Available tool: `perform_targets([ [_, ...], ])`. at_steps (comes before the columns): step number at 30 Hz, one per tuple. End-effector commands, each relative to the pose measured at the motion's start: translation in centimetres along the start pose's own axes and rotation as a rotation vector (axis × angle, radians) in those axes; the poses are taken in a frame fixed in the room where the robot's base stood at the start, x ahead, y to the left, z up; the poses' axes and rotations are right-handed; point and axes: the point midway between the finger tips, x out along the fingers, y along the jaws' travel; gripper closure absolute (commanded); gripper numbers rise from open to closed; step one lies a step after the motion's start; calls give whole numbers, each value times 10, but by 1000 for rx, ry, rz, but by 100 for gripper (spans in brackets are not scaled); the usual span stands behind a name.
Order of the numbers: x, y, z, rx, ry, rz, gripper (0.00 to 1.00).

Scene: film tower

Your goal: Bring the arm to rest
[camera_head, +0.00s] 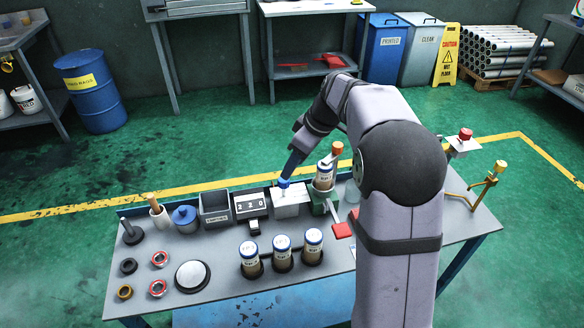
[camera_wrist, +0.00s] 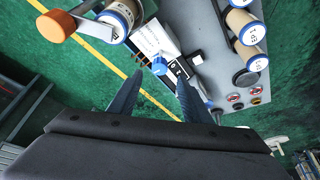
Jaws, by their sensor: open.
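My arm reaches from the right over the grey workbench (camera_head: 345,262), bent down towards its back edge. My gripper (camera_head: 287,174) is open in the head view, just above a white box (camera_head: 291,206) with a blue knob (camera_head: 284,183). In the wrist view my gripper (camera_wrist: 158,80) has its two fingers spread, with the blue knob (camera_wrist: 160,65) showing between and just beyond the tips. Nothing is seen held. I cannot tell whether a finger touches the knob.
A film canister (camera_head: 324,177) stands in a green holder right of the white box, close to my gripper. Three canisters (camera_head: 282,250) stand in front. A counter (camera_head: 252,205), a grey bin (camera_head: 215,208) and a blue jar (camera_head: 186,218) are to the left. My arm hides part of the bench's right side.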

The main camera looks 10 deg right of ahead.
Motion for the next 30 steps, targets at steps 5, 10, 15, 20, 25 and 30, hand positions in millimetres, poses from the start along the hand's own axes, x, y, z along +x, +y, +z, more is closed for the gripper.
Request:
perform_targets([
  [5, -1, 0, 0, 0, 0, 1, 56],
  [10, -1, 0, 0, 0, 0, 1, 56],
  [15, -3, -2, 1, 8, -4, 0, 56],
  [20, -13, -21, 10, 88, -43, -1, 56],
  [25, -30, -65, 39, 259, -130, 8, 56],
  [30, -50, -119, 81, 459, -230, 44, 56],
])
